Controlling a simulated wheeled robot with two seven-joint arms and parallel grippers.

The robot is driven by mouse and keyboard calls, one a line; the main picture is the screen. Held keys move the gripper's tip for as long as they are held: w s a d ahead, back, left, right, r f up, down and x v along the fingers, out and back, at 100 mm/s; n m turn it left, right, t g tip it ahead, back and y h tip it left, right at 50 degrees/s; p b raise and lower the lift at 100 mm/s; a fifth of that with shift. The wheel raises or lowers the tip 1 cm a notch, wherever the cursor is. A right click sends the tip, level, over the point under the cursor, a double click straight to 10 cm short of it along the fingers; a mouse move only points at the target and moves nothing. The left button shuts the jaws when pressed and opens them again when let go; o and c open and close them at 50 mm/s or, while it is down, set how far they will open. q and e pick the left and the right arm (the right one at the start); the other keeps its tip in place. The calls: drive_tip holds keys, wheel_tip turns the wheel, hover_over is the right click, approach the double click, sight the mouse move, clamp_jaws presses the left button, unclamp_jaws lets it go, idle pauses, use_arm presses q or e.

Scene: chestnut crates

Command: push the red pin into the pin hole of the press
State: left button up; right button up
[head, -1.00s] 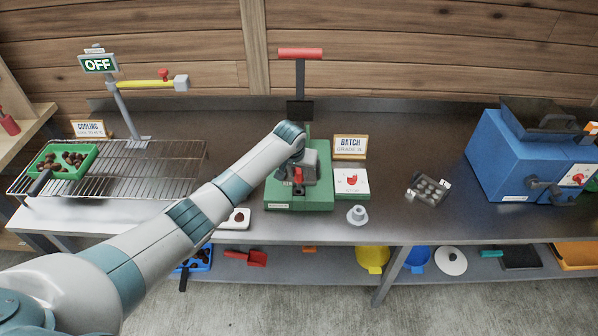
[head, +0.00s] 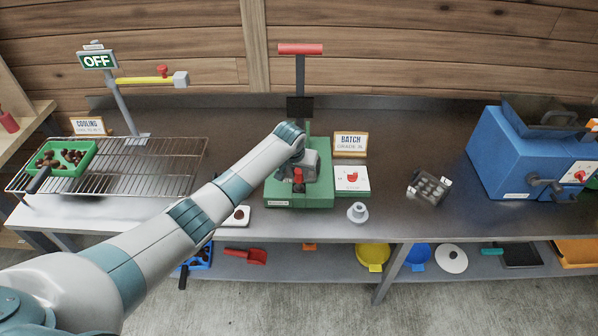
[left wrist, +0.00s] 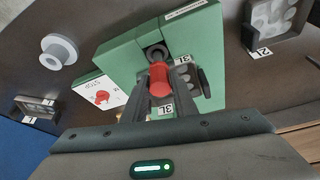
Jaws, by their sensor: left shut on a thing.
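The press has a green base (head: 298,203), a dark upright column and a red bar handle (head: 300,49) on top. My left gripper (head: 298,187) is at the front of the press, shut on the red pin (head: 298,174). In the left wrist view the red pin (left wrist: 160,84) sits between the two dark fingers. The pin's far end meets a dark round collar (left wrist: 156,53) on the green body (left wrist: 200,38). The pin covers the hole, so how deep it sits cannot be told. My right gripper is not in view.
A small moulded tray (head: 429,188) and a blue machine (head: 520,160) stand farther right. A wire rack (head: 150,165) with a green tray (head: 66,146) is at left.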

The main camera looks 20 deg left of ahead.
sight(299, 179)
use_arm(q)
drive_tip(key=shift+f+b, duration=0.3)
drive_tip(key=shift+f, duration=0.4)
drive_tip(key=shift+f+b, duration=0.5)
drive_tip(key=shift+f, duration=0.3)
drive_tip(key=shift+s+r, duration=0.1)
drive_tip(key=shift+r+p, duration=0.9)
drive_tip(key=shift+p, duration=0.25)
drive_tip(key=shift+r+p, duration=0.35)
drive_tip(key=shift+r, duration=0.45)
idle(0.6)
drive_tip(key=shift+f+b, duration=0.95)
drive_tip(key=shift+f, duration=0.75)
idle(0.5)
drive_tip(key=o, duration=1.2)
